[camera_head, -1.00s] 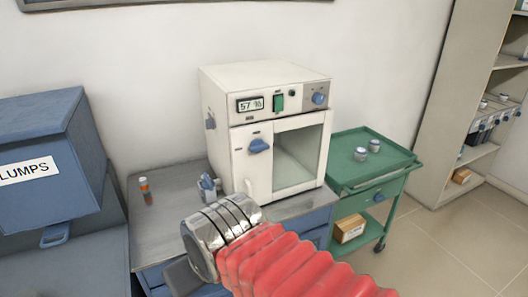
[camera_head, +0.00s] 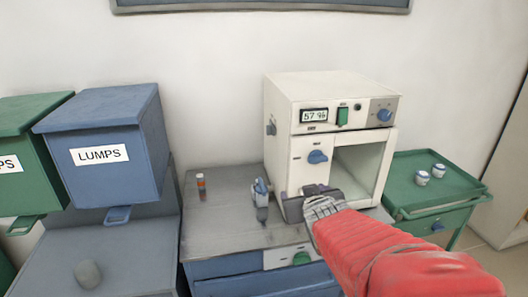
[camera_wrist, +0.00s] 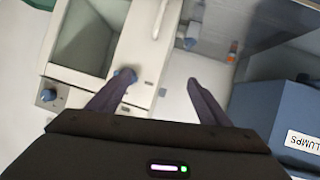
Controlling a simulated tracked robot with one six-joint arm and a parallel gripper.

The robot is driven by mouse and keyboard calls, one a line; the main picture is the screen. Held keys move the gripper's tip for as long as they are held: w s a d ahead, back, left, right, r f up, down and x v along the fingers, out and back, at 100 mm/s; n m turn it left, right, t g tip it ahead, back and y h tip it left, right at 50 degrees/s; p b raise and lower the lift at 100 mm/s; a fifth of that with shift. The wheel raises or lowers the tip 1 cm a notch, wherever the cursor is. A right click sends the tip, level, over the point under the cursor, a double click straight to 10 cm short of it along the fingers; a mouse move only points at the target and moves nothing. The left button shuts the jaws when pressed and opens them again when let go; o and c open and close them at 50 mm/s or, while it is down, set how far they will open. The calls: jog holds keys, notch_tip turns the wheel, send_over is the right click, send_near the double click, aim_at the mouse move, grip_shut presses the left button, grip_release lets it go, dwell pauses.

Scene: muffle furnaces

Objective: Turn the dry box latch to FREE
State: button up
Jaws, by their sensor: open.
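The dry box (camera_head: 345,118) is a white cabinet with a glass window, a display reading 57 % and a green switch. Its blue latch knob (camera_head: 317,157) is on the front, left of the window; the label is too small to read. My gripper (camera_head: 302,207) is in front of the lower part of the box, below the latch, hiding part of the front. In the wrist view, my gripper (camera_wrist: 158,80) is open and empty. The latch (camera_wrist: 125,76) shows there close to the left fingertip; I cannot tell if they touch.
A grey bench (camera_head: 215,225) carries an orange-and-white vial (camera_head: 201,182) and a small holder (camera_head: 261,192). A blue LUMPS bin (camera_head: 105,150) stands left. A green trolley (camera_head: 415,200) with two jars stands right. The door handle (camera_wrist: 160,18) shows in the wrist view.

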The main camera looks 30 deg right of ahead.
aim_at(319, 161)
jog(key=s+d+t, duration=0.3)
jog(key=d+t, duration=0.3)
jog(key=d, duration=0.4)
jog(key=shift+f+y, duration=0.2)
jog(key=shift+y, duration=0.2)
jog(key=shift+w, duration=0.1)
jog(key=x, duration=1.3)
jog(key=shift+w+d, duration=0.15)
jog(key=shift+w, duration=0.2)
jog(key=shift+c, duration=0.6)
jog(key=c, duration=0.9)
